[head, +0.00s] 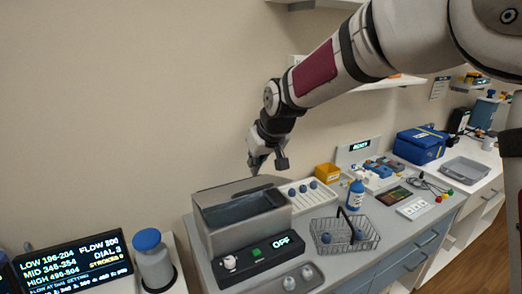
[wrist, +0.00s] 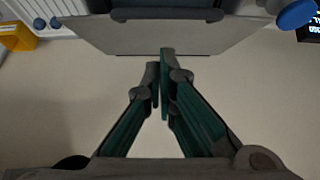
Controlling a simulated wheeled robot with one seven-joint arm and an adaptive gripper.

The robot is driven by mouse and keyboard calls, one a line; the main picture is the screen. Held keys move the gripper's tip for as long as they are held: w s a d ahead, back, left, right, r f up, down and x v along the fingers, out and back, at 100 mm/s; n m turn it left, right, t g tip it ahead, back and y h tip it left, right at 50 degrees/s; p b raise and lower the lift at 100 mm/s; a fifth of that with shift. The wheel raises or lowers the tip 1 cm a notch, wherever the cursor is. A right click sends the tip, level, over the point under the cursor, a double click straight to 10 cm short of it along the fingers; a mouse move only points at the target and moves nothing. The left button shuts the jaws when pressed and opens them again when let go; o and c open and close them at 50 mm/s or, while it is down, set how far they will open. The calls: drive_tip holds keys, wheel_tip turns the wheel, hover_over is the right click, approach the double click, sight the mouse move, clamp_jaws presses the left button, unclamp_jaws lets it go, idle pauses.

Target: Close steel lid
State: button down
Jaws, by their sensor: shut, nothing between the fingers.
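The steel box (head: 247,232) stands on the counter with its top open and its dark inside showing. Its steel lid (head: 225,191) appears raised along the back, toward the wall. In the wrist view the lid is a wide grey panel (wrist: 225,38) across the top. My gripper (head: 257,169) is above the back edge of the box, pointing down. In the wrist view its fingertips (wrist: 162,62) are together and empty, close to the panel's near edge. I cannot tell whether they touch it.
In front of the box is a black control panel (head: 258,256) reading OFF. A white rack (head: 307,194), a wire basket (head: 345,233) and a blue bottle (head: 355,195) stand to the right. A blue-capped jar (head: 153,260) and a display (head: 74,265) are at left. The wall is behind.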

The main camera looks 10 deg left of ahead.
drive_tip(key=shift+s+d+f+p, duration=0.15)
drive_tip(key=shift+s+f, duration=0.05)
drive_tip(key=shift+f, duration=0.5)
drive_tip(key=shift+s+d+f+p, duration=0.1)
drive_tip(key=shift+s+f+p, duration=0.1)
drive_tip(key=shift+f, duration=0.5)
drive_tip(key=s+d+f+b, duration=0.1)
drive_tip(key=s+f, duration=0.1)
drive_tip(key=f, duration=0.3)
drive_tip(key=s+d+f+b, duration=0.1)
drive_tip(key=f, duration=0.4)
drive_tip(key=shift+s+d, duration=0.25)
drive_tip(key=shift+s, duration=0.1)
